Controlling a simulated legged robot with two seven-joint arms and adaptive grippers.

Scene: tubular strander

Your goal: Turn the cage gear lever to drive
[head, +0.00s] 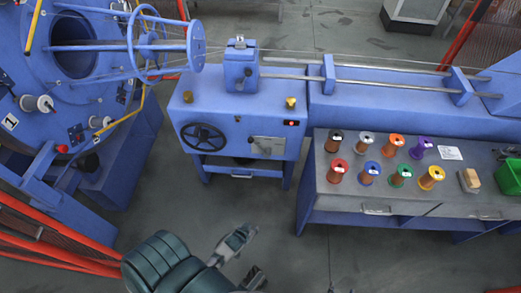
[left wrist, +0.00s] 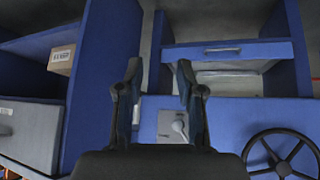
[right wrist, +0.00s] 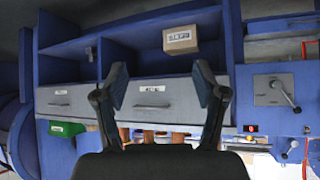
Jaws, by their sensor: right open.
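A grey plate with a small lever (head: 266,147) is on the front of the blue machine cabinet, right of a black handwheel. It also shows in the left wrist view (left wrist: 179,127), partly hidden by a finger, and at the right of the right wrist view (right wrist: 284,94). I cannot read its markings. My left gripper (head: 257,250) is open and empty, below and in front of the cabinet, apart from the lever. My right gripper (right wrist: 159,95) is open and empty, facing the bench drawers. At most a fingertip of it shows at the head view's bottom edge.
The black handwheel (head: 203,137) is beside the lever plate. A bench (head: 340,205) with several coloured spools stands right. Red fencing (head: 60,250) is at lower left. Floor before the cabinet is clear.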

